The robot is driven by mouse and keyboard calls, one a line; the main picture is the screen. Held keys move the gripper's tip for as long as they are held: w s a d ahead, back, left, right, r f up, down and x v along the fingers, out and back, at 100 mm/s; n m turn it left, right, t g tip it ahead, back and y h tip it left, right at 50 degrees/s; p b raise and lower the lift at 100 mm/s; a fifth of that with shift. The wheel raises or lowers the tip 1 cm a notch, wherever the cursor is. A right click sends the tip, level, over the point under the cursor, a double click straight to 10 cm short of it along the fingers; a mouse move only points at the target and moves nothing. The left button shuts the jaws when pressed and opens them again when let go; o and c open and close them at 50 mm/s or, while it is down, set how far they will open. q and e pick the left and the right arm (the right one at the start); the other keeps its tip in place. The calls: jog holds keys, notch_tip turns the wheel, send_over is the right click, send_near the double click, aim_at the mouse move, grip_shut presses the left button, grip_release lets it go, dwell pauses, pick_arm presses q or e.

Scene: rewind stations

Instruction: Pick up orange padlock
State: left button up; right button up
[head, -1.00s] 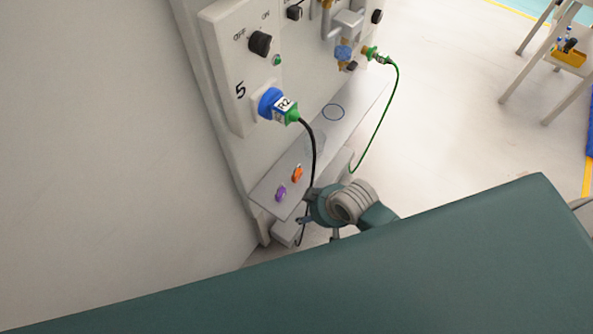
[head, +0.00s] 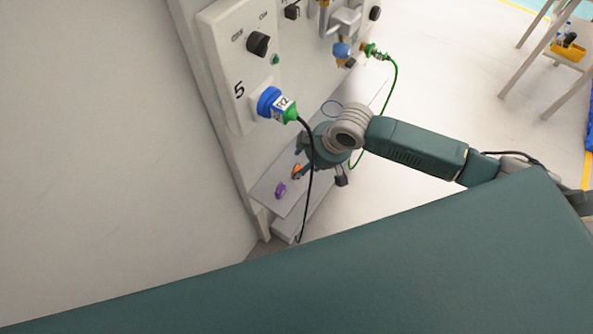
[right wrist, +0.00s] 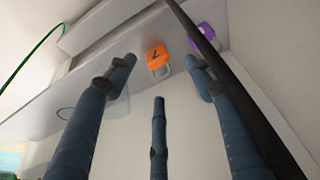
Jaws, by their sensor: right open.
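The orange padlock (head: 296,170) lies on the grey shelf (head: 270,190) of the wall panel, partly covered by my right gripper in the head view. In the right wrist view the orange padlock (right wrist: 157,56) shows a dark mark on its body and its shackle pointing toward me. My right gripper (head: 309,166) is open and empty, just above the shelf beside the padlock. In the right wrist view its spread blue fingers (right wrist: 159,78) point at the padlock, which is just beyond the fingertips and not gripped. My left gripper is not in view.
A black cable (head: 313,190) hangs from the blue and green plug (head: 272,103) and passes close to my gripper. A green hose (head: 394,85) hangs to the right. A blue circle (head: 331,108) marks the shelf.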

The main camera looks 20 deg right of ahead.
aim_at(297, 170)
jog(key=x, duration=0.6)
jog(key=shift+w+f, duration=0.25)
jog(key=shift+w, duration=0.1)
grip_shut()
